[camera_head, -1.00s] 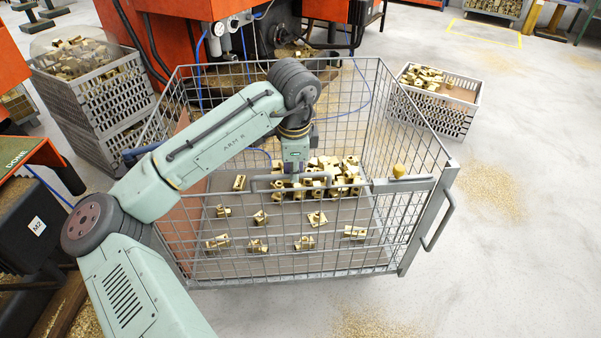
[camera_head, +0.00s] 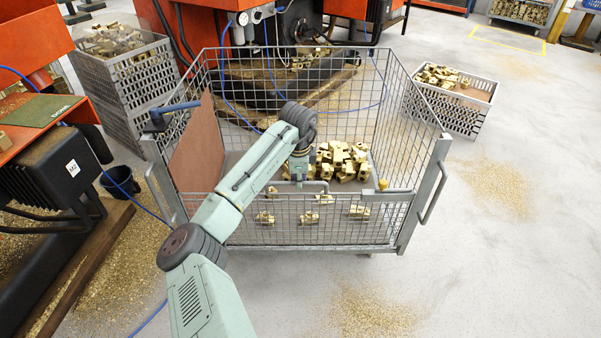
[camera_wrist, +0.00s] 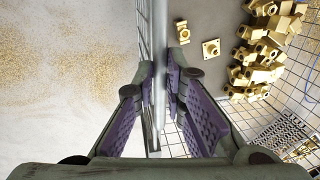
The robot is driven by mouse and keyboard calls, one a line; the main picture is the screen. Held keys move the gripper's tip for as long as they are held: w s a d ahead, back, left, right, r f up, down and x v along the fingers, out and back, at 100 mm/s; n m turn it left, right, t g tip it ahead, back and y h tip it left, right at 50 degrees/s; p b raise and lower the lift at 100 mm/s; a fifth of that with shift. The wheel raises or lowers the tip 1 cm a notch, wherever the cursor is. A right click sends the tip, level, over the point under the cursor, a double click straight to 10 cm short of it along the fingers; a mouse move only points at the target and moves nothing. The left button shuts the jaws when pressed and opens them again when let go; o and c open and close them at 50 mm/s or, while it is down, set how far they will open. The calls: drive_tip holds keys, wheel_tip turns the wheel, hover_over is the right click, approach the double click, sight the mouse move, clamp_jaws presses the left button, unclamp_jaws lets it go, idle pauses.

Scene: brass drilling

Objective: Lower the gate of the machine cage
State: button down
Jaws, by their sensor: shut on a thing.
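The wire-mesh cage has a front gate (camera_head: 285,236) whose top rail sits well below the top of the right corner post (camera_head: 432,180). A yellow knob (camera_head: 383,184) sits on the latch plate at the gate's upper right. My gripper (camera_head: 299,180) reaches down to the grey handle bar (camera_head: 326,188) at the gate's top. In the wrist view, my gripper (camera_wrist: 161,85) has its purple pads closed around the grey bar (camera_wrist: 159,60). The fingertips are partly hidden by my wrist in the head view.
Brass fittings (camera_head: 345,160) are heaped inside the cage, with several loose ones near the gate. A grey crate (camera_head: 440,112) of brass parts stands right. Stacked crates (camera_head: 140,75) and a black bucket (camera_head: 120,182) are left. The right floor is clear apart from shavings.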

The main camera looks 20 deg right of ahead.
drive_tip(key=shift+f, duration=1.8)
drive_tip(key=c, duration=1.7)
unclamp_jaws()
drive_tip(key=shift+o, duration=0.2)
drive_tip(key=shift+r, duration=0.1)
drive_tip(key=shift+r, duration=0.1)
wheel_tip(320, 180, up, 12)
drive_tip(key=s, duration=0.2)
drive_tip(key=shift+s+a+f, duration=0.15)
drive_tip(key=shift+a+f, duration=0.05)
drive_tip(key=shift+a, duration=0.15)
